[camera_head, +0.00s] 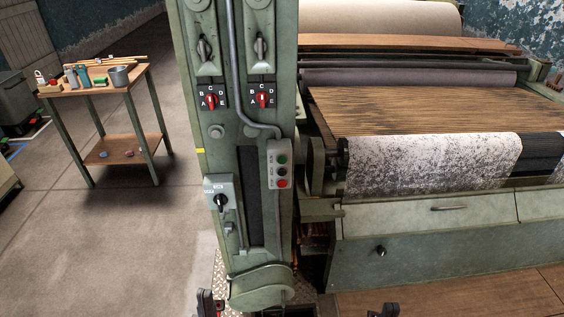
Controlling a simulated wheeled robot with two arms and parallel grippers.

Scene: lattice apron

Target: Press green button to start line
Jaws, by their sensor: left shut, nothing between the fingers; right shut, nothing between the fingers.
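A grey button box (271,180) is mounted on the right side of the green machine column. A green button (282,159) sits at its top, a darker button (282,171) in the middle and a red button (282,184) at the bottom. My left gripper (208,302) shows at the bottom edge, left of the column foot, shut and empty. My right gripper (384,310) shows at the bottom edge, right of the column, shut and empty. Both are well below the buttons and apart from them. Most of both arms is out of frame.
The column (188,110) also carries red selector knobs (211,101) and a rotary switch box (209,186). To the right stands a loom-like machine with speckled fabric (430,165) and a green front panel (430,245). A cluttered cart (95,88) stands left. Floor (110,240) is clear left of the column.

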